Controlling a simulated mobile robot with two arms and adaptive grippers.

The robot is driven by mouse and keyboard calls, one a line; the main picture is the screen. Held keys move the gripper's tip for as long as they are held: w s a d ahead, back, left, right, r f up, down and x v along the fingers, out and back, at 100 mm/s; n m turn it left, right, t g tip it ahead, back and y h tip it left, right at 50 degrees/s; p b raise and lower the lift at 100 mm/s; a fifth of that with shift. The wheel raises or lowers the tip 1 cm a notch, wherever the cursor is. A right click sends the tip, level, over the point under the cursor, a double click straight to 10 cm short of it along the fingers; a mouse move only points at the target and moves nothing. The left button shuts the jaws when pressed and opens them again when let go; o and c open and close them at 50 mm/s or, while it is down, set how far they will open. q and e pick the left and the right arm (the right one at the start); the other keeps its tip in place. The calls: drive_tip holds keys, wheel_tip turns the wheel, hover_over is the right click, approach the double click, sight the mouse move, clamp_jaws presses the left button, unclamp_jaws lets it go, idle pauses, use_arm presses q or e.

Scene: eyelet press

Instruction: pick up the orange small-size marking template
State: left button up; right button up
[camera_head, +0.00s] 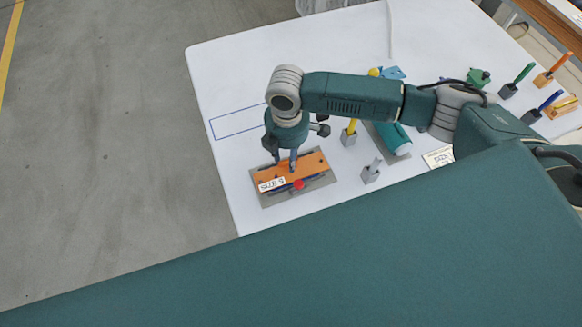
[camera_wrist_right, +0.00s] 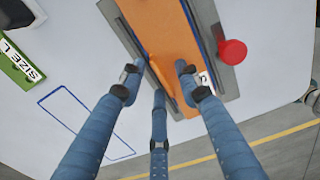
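The orange marking template (camera_head: 308,165), labelled "SIZE S", lies on a grey plate (camera_head: 318,184) near the left front of the white table. A red knob (camera_head: 299,185) sits at its front edge. My right gripper (camera_head: 283,160) points down over the template. In the right wrist view its three blue fingers (camera_wrist_right: 158,82) are spread apart over the orange template (camera_wrist_right: 163,28), around a raised orange strip (camera_wrist_right: 157,74). A gap shows between the fingers and the strip. The right finger partly hides the label. My left gripper is not in view.
A blue outlined rectangle (camera_head: 235,122) is on the table behind the plate. A green "SIZE L" piece (camera_wrist_right: 18,66) shows in the wrist view. Markers in holders (camera_head: 349,134) and a grey holder (camera_head: 370,174) stand to the right. The table's left edge is close.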

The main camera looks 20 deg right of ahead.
clamp_jaws()
drive_tip(key=shift+r, duration=0.1)
